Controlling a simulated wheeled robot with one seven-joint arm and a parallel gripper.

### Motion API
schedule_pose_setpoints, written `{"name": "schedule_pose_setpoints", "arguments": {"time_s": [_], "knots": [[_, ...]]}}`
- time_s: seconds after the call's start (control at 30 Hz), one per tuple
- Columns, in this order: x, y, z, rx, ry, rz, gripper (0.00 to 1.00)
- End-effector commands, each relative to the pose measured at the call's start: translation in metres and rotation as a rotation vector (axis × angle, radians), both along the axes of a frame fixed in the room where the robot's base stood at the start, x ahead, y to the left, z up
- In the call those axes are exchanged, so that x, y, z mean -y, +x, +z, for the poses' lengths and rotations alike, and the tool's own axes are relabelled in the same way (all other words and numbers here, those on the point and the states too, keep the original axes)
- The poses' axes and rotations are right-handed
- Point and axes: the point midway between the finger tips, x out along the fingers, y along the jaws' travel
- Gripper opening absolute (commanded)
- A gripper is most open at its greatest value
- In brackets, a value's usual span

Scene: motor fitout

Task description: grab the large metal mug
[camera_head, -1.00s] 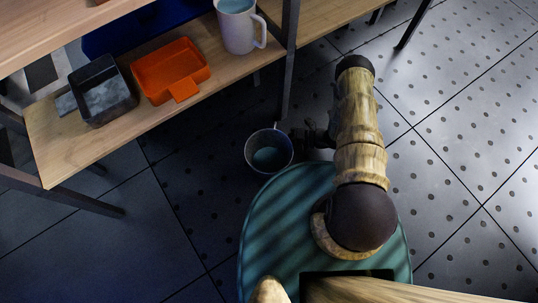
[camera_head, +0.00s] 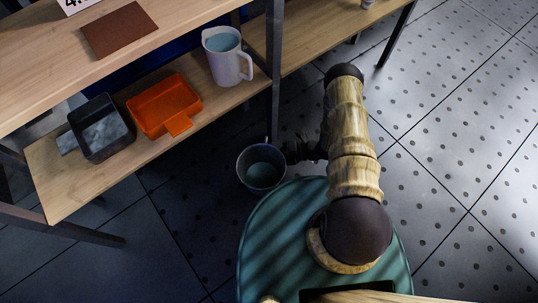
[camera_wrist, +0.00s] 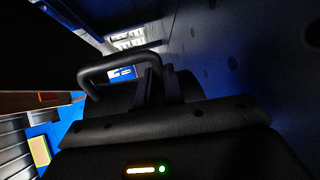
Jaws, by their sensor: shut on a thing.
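The large metal mug (camera_head: 243,172) is dark grey, open at the top, with a bluish inside. It is at the end of my arm, above the dark floor and in front of the shelf. My gripper (camera_head: 289,152) is shut on it at its right side in the head view. In the wrist view the mug's dark looped handle (camera_wrist: 98,72) stands up beside the fingers of my gripper (camera_wrist: 160,87). The mug's body is mostly dark and hard to make out there.
The lower wooden shelf (camera_head: 58,192) holds a dark grey bin (camera_head: 100,130), an orange tray (camera_head: 165,104) and a white jug (camera_head: 228,63). A brown mat (camera_head: 119,30) lies on the upper shelf. A dark shelf post (camera_head: 276,75) stands just behind the mug. The tiled floor at right is clear.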

Motion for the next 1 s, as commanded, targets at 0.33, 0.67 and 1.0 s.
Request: {"name": "schedule_pose_setpoints", "arguments": {"time_s": [0.33,0.67,1.0], "knots": [[0.001,0.001,0.035,-0.001,0.004,-0.004,0.00],[-0.002,0.000,0.034,0.000,0.004,0.003,0.00],[-0.002,-0.001,0.034,-0.001,0.004,0.003,0.00]]}}
